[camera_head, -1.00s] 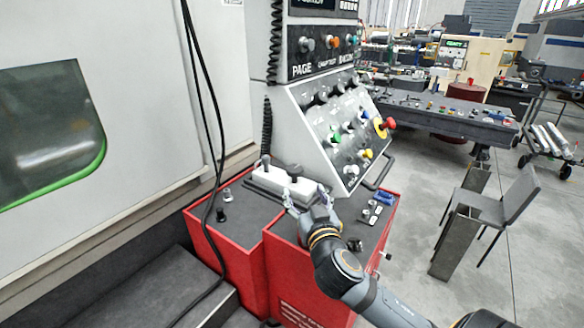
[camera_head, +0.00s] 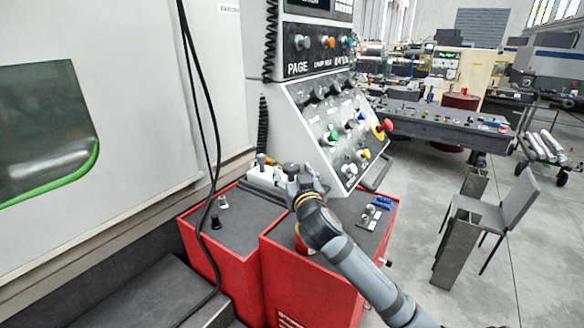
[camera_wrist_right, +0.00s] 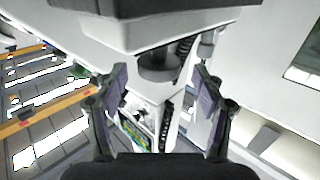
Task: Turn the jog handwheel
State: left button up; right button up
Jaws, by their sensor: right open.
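A small white handwheel box (camera_head: 262,177) sits on top of the red cabinet below the sloped control panel. A dark round knob (camera_head: 291,167), which looks like the jog handwheel, stands on it beside a small lever (camera_head: 262,160). My right gripper (camera_head: 304,180) is at the box's right end, close to the knob, and partly hides the box. In the right wrist view my gripper (camera_wrist_right: 160,76) is open, with its two fingers apart. A dark round part (camera_wrist_right: 158,66) shows between and beyond the fingertips; I cannot tell whether they touch it. My left gripper is out of view.
The sloped control panel (camera_head: 338,125) with buttons and a red stop knob (camera_head: 387,125) rises just behind my right gripper. A black cable (camera_head: 208,120) hangs at the left. The red cabinet (camera_head: 330,275) lies below my arm. A chair (camera_head: 505,205) stands on the open floor at right.

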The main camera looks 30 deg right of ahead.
jog(key=shift+w+d, duration=0.3)
jog(key=shift+w, duration=0.35)
jog(key=shift+s, duration=0.1)
jog(key=c, duration=1.2)
jog(key=shift+o, duration=0.2)
jog(key=shift+a+f+m+h+b, duration=0.1)
jog(key=shift+f+m+h+b, duration=0.15)
jog(key=shift+h+b, duration=0.25)
jog(key=m+g+h+b, duration=0.2)
jog(key=g+h+b, duration=0.1)
jog(key=m+g+h+b, duration=0.2)
jog(key=m+b, duration=0.1)
jog(key=b, duration=0.1)
jog(key=w+a+m+g+h+b, duration=0.1)
jog(key=m+g+h+b, duration=0.2)
jog(key=shift+g+h+b, duration=0.3)
jog(key=shift+b, duration=0.1)
jog(key=shift+w+r+m+g+h+b, duration=0.1)
jog(key=shift+m+g+h+b, duration=0.25)
jog(key=shift+m+g+b, duration=0.45)
jog(key=shift+r+m+g+h+b, duration=0.15)
jog(key=shift+m+g+h, duration=0.25)
jog(key=shift+g, duration=0.7)
